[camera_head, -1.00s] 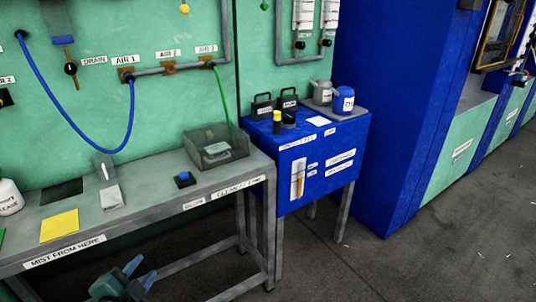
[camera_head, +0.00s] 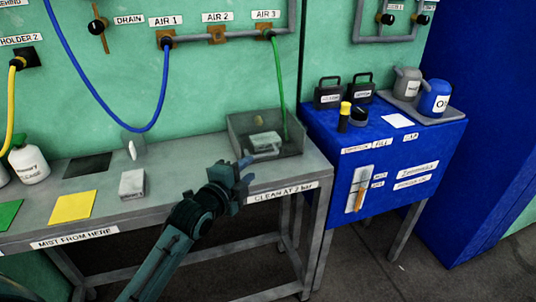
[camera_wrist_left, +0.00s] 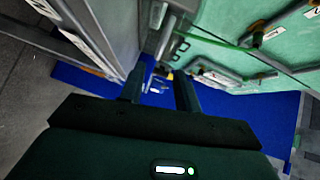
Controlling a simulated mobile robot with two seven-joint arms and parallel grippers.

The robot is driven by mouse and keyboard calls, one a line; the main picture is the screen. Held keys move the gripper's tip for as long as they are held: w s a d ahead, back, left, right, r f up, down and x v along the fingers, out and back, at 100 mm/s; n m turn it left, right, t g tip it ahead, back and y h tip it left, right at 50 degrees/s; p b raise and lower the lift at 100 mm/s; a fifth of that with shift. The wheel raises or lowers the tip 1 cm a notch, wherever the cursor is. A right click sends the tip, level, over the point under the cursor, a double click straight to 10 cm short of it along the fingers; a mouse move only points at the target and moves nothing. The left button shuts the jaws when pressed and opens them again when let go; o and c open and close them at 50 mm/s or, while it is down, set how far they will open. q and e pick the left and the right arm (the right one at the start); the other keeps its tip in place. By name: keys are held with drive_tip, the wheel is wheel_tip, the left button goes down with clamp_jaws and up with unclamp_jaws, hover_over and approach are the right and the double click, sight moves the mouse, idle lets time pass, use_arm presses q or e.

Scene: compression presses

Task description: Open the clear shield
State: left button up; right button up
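A see-through, smoky box-shaped shield (camera_head: 240,125) stands at the right end of the grey bench, around a small pale block (camera_head: 264,139). The green hose runs down into it. Whether its front or top panel is shut cannot be told clearly. My left gripper (camera_head: 245,168) is in front of the shield's lower left part, with its fingertips close to it; contact cannot be told. In the left wrist view, the two fingers (camera_wrist_left: 160,92) stand apart with nothing seen between them. My right gripper is not in view.
The grey bench (camera_head: 155,206) carries a yellow pad (camera_head: 73,207), a grey block (camera_head: 132,184) and a white bottle (camera_head: 29,165). A blue cabinet (camera_head: 345,215) with cans stands right of the bench. A blue hose (camera_head: 85,80) and a green hose (camera_head: 279,80) hang from the wall.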

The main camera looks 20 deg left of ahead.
sight(263, 156)
use_arm(q)
drive_tip(key=x, duration=0.9)
drive_tip(key=shift+w+d+b, duration=0.15)
drive_tip(key=shift+w+b, duration=0.25)
clamp_jaws()
